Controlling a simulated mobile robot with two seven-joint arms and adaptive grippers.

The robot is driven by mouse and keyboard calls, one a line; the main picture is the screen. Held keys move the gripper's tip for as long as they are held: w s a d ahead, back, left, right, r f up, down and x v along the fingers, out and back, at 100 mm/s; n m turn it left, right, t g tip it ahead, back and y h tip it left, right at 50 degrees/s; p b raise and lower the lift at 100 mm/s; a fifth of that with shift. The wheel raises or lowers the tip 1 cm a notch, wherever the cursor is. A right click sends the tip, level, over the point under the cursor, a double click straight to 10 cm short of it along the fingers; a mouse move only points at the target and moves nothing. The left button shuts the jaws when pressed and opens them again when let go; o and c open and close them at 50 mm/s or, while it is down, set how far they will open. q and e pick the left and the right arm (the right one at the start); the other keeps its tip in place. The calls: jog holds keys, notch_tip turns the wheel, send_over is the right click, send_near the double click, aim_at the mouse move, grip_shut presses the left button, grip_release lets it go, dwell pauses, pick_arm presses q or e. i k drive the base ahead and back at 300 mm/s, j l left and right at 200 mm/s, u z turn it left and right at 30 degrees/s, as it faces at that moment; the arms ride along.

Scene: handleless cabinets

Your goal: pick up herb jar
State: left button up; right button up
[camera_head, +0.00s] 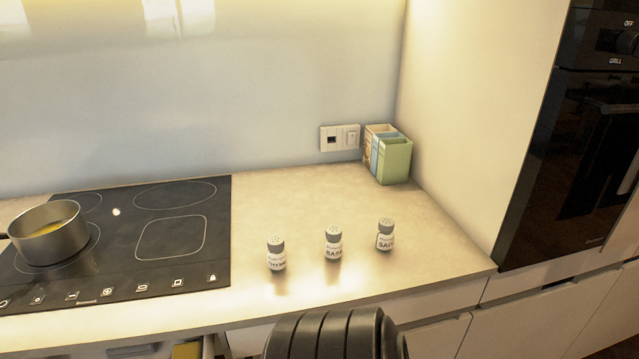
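Three small herb jars with grey perforated caps and white labels stand upright, apart from each other, on the counter in the head view. The left jar (277,255) has a label that seems to read thyme. The middle jar (333,245) seems to read basil. The right jar (385,235) seems to read sage. A dark ribbed part of my own body shows at the bottom edge, in front of the counter. Neither gripper's fingers can be seen, and nothing touches the jars.
A black cooktop (183,240) with a steel pot (48,236) of yellow contents lies left of the jars. A green and blue box holder (394,161) stands in the back corner by a wall socket (340,138). A tall oven (570,150) is at right. Counter around the jars is clear.

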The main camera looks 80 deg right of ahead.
aim_at(333, 246)
jog(key=z, duration=2.65)
jog(key=u, duration=2.75)
jog(key=z, duration=2.7)
jog(key=l+z, duration=0.2)
jog(key=l, duration=0.4)
